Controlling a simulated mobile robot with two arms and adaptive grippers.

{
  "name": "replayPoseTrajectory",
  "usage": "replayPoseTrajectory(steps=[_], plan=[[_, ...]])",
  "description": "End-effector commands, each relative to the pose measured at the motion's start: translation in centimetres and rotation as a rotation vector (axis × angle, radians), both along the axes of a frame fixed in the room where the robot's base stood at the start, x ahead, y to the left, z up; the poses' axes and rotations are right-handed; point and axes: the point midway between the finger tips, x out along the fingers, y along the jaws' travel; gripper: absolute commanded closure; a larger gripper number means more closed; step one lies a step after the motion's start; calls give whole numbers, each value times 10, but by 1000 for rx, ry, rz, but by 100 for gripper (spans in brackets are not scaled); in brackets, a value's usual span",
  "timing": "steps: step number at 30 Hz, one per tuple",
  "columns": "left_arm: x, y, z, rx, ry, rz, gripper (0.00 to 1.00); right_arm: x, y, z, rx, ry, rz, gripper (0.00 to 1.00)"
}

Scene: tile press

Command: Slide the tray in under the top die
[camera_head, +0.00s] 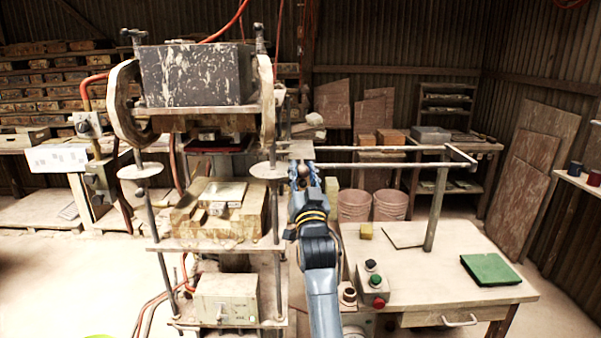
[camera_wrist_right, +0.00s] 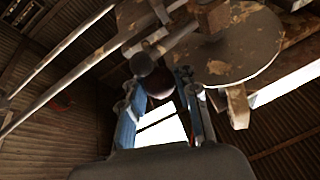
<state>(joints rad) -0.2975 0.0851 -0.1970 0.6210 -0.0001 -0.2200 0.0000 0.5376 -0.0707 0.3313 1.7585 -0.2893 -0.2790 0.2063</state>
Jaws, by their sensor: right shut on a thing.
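The press's upper block (camera_head: 195,76), grey and paint-spattered, hangs between two round side plates; I cannot clearly make out the top die on its underside. A pale lower block (camera_head: 222,192) sits below it on the press bed. A small flat plate, seemingly the tray (camera_head: 301,147), is at the left end of the metal rails, just right of the press; much of it is hidden. My right gripper (camera_head: 303,172) is just below this plate. In the right wrist view, a dark round knob (camera_wrist_right: 160,82) sits between the fingertips, with the gripper shut on it.
Two metal rails (camera_head: 390,149) run right to a post on the workbench (camera_head: 440,240). A round disc (camera_head: 271,171) on the press column is close left of my gripper.

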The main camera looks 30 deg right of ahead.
Motion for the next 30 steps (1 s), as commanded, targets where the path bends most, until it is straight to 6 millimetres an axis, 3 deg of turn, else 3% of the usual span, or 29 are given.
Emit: replayPoseTrajectory(steps=[4,10,11,14,23,30], plan=[[-3,-11,-1,-13,4,1,63,2,2,-3,5,6,6,100],[-4,-12,-1,-14,6,-2,63,2,3,-3,6,5,7,100],[-4,-11,-1,-13,6,-2,63,2,3,-3,6,5,7,64],[-5,-10,-1,-12,7,-2,63,2,3,-3,6,4,7,47],[-5,0,-1,-1,6,0,63,0,2,-2,3,0,5,47],[-4,-3,0,-4,5,0,63,-26,16,-16,5,3,7,47]])
